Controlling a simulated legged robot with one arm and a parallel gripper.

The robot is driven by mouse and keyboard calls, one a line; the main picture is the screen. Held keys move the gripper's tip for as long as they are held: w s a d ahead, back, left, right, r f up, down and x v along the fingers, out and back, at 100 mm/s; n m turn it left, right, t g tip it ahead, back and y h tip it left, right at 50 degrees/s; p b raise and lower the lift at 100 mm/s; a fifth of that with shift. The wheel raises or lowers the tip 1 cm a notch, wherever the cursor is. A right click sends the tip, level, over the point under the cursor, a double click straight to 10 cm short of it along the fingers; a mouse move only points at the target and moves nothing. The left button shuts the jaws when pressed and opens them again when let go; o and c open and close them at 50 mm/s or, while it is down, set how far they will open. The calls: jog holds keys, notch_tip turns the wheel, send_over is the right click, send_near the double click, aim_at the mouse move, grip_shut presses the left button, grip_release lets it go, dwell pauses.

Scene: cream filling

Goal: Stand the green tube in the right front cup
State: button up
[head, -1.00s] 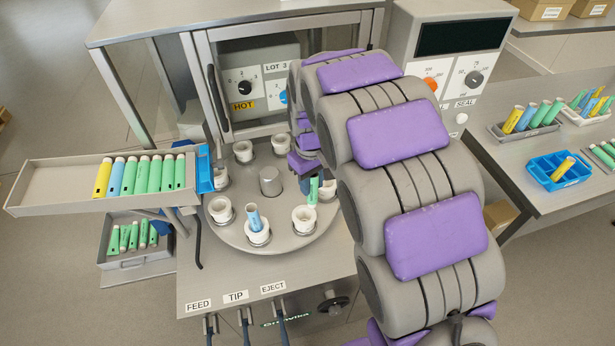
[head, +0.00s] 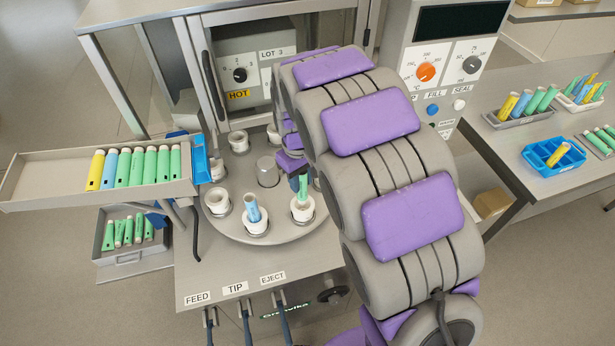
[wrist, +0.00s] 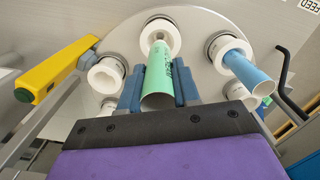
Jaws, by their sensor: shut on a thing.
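The green tube (head: 303,186) is upright in my gripper, at the right front cup (head: 302,211) of the round turntable. In the head view its lower end overlaps the cup's mouth. In the wrist view, my gripper (wrist: 157,70) has its two blue-grey fingers shut on the green tube (wrist: 159,85). The tube's far end lies across the opening of a white cup (wrist: 160,28); I cannot tell how deep it is in. In the head view my gripper (head: 294,182) is mostly hidden behind my arm.
A blue tube (head: 252,208) stands in the neighbouring front cup. Another front-left cup (head: 217,202) is empty. A tray (head: 40,186) of yellow, blue and green tubes is at left, above a lower bin (head: 130,258). A hub (head: 267,172) rises mid-turntable.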

jog(key=shift+a+f, duration=0.1)
jog(key=shift+a, duration=1.1)
jog(key=shift+d+r, duration=0.2)
jog(key=shift+d, duration=1.05)
jog(key=shift+a+f, duration=0.2)
jog(key=shift+f, duration=0.4)
jog(key=shift+a+f, duration=0.85)
jog(key=shift+a, duration=0.2)
jog(key=shift+s+d+f, duration=0.1)
jog(key=shift+d+f, duration=0.2)
jog(key=shift+d, duration=0.35)
jog(key=shift+d+f, duration=0.2)
jog(key=shift+f, duration=0.1)
jog(key=shift+a, duration=0.4)
grip_shut()
jog(key=o, duration=1.1)
grip_release()
jog(key=shift+a, duration=0.1)
